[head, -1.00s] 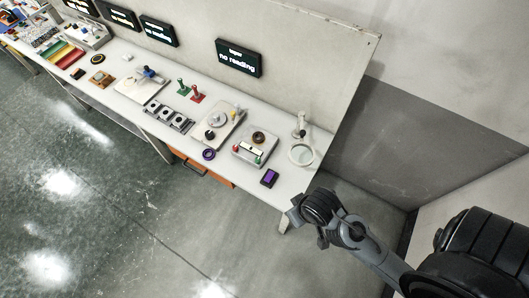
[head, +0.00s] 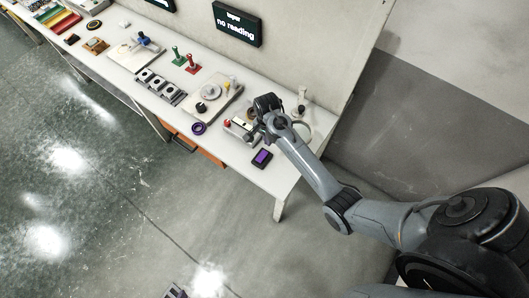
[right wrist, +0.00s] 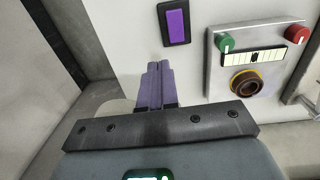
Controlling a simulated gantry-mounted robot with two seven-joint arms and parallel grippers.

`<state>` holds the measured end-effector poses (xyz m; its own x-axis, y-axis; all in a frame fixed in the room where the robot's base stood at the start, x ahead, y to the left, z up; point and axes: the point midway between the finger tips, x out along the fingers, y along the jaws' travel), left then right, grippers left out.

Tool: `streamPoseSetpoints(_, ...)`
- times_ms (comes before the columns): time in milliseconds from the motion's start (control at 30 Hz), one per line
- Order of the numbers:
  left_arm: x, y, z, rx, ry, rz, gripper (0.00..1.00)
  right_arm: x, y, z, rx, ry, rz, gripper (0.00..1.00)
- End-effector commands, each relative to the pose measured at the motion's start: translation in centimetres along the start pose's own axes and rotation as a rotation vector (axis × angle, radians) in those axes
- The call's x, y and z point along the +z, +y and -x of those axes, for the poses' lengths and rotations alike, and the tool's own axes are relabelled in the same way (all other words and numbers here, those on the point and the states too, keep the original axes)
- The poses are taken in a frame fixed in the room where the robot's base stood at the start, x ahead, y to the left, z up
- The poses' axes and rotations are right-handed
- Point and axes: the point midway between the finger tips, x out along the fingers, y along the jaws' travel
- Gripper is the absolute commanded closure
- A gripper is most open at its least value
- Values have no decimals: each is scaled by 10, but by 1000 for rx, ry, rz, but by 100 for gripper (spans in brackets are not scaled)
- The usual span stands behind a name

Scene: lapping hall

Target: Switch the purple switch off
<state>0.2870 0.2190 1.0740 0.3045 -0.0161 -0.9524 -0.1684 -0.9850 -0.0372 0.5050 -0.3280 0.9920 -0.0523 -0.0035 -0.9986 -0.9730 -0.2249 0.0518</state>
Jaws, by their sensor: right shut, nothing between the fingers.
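The purple switch (head: 262,158) is a purple rocker in a black frame, lying on the bench near its front edge. It also shows in the right wrist view (right wrist: 176,22), just beyond my fingertips. I cannot tell its on or off position. My right gripper (head: 257,136) is over the bench beside the switch, partly hidden by its own wrist in the head view. In the right wrist view its purple-grey fingers (right wrist: 158,66) are shut and empty, pointing toward the switch with a gap visible. A small part of what seems my left gripper (head: 175,291) shows at the bottom edge.
A panel (right wrist: 213,75) with a green knob (right wrist: 225,43), a red knob (right wrist: 299,35) and a brown ring (right wrist: 247,84) stands beside the switch. A purple ring (head: 199,128) lies left of it. A magnifier stands behind my arm. The floor in front is clear.

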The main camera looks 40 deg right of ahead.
Motion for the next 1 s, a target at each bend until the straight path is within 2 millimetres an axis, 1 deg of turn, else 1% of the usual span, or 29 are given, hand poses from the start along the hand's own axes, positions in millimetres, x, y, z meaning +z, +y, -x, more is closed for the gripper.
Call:
streamPoseSetpoints(33, 1, 0, -5, -1, 0, -1, 10, -2, -9, 5, -20, 4, 1, 100)
streamPoseSetpoints(100, 2, -1, -6, -2, 1, -2, 10, -3, -17, 12, -37, 8, 1, 100)
streamPoseSetpoints(200, 2, -1, -7, -3, 1, -2, 10, -4, -22, 18, -50, 11, 2, 100)
streamPoseSetpoints(600, 1, 1, -6, 3, 4, 6, 10, -5, -23, 19, -52, 12, 3, 100)
streamPoseSetpoints(767, 0, 2, -6, 7, 5, 11, 10, -5, -23, 10, -50, 11, 3, 100)
streamPoseSetpoints(867, 0, 2, -6, 8, 5, 11, 10, -5, -23, -2, -49, 11, 3, 100)
streamPoseSetpoints(1000, 1, 2, -6, 7, 5, 10, 10, -5, -24, -25, -49, 11, 3, 100)
